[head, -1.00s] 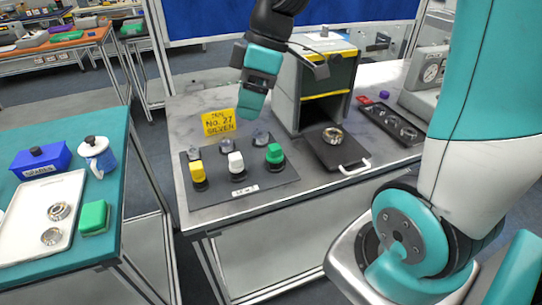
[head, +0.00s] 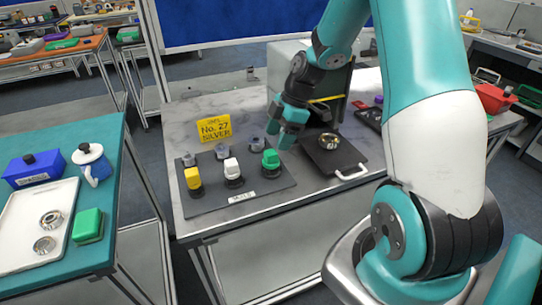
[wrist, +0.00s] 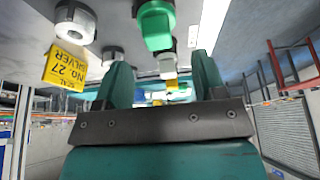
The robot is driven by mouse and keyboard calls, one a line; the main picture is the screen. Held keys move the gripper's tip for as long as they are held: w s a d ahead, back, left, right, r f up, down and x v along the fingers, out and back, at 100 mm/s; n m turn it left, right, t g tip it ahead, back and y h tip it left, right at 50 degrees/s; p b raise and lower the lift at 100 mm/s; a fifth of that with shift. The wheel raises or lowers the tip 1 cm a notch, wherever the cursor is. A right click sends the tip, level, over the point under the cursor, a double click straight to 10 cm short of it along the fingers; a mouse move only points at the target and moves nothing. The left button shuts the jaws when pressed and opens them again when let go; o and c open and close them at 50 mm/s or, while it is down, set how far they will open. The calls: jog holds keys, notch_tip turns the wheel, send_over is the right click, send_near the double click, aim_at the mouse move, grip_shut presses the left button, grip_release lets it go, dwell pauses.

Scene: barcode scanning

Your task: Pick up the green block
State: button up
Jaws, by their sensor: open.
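A green block (head: 270,158) sits on a dark round base at the right end of the dark mat (head: 245,190). Another green block (head: 88,225) lies on the teal table at the left, beside the white tray. My gripper (head: 286,140) is open and empty, just above and to the right of the green block on the mat in the head view. In the wrist view, the green block on its base (wrist: 157,25) shows at top centre, beyond the spread teal fingers (wrist: 162,82) of my gripper. It lies apart from them.
A yellow block (head: 193,178) and a white block (head: 231,166) stand left of the green one on the mat. Small grey round parts and a yellow sign (head: 215,129) are behind. A black plate (head: 330,160) with a metal ring lies to the right.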

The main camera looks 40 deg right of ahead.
aim_at(271, 152)
jog(key=shift+p+x, duration=1)
jog(key=shift+x, duration=1.9)
jog(key=shift+w, duration=0.1)
jog(key=c, duration=0.7)
jog(key=shift+r, duration=0.1)
jog(key=shift+c, duration=0.2)
